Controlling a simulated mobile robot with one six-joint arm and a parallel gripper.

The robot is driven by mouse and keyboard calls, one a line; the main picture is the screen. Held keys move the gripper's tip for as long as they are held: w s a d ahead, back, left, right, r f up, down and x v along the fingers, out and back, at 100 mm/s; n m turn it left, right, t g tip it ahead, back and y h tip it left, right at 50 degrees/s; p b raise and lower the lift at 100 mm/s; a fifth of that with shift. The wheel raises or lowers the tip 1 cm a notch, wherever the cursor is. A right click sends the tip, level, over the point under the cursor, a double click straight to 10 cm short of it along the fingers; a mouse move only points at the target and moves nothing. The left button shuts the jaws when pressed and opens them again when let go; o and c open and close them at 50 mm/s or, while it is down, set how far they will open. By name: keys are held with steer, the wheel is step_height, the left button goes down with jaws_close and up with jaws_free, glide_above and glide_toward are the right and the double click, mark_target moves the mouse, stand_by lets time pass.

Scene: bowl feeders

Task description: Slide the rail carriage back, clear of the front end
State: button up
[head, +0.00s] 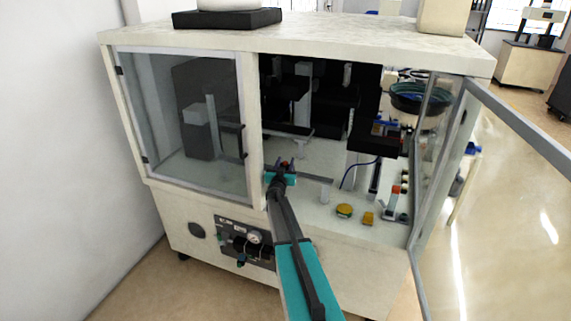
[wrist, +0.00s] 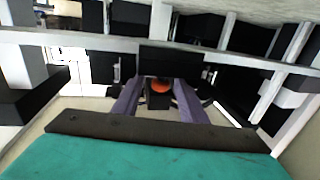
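My gripper (head: 284,166) reaches through the open right side of the cabinet, at the grey rail (head: 316,178). In the wrist view the rail (wrist: 90,41) runs across the upper part of the picture. A dark block, which looks like the carriage (wrist: 170,58), sits on it near the middle. An orange-red knob (wrist: 160,86) shows just below the block, between my two purple fingers (wrist: 159,92). Dark gaps seem to remain between the knob and the fingers, so they look open around it. In the head view, my gripper mostly hides the carriage; a red spot shows there.
The closed glass door (head: 185,125) is just left of my gripper. The open door (head: 525,130) swings out right. A yellow button (head: 344,210), another yellow piece (head: 368,218) and a small stack light (head: 393,200) stand near the front edge. A dark bowl (head: 418,98) is at the back right.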

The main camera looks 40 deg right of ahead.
steer(key=shift+s+a, duration=0.1)
steer(key=b+v, duration=0.3)
steer(key=v, duration=1)
steer(key=shift+s+a+b, duration=0.2)
steer(key=shift+s+b, duration=0.05)
steer(key=shift+b, duration=0.1)
stand_by(0.3)
stand_by(0.4)
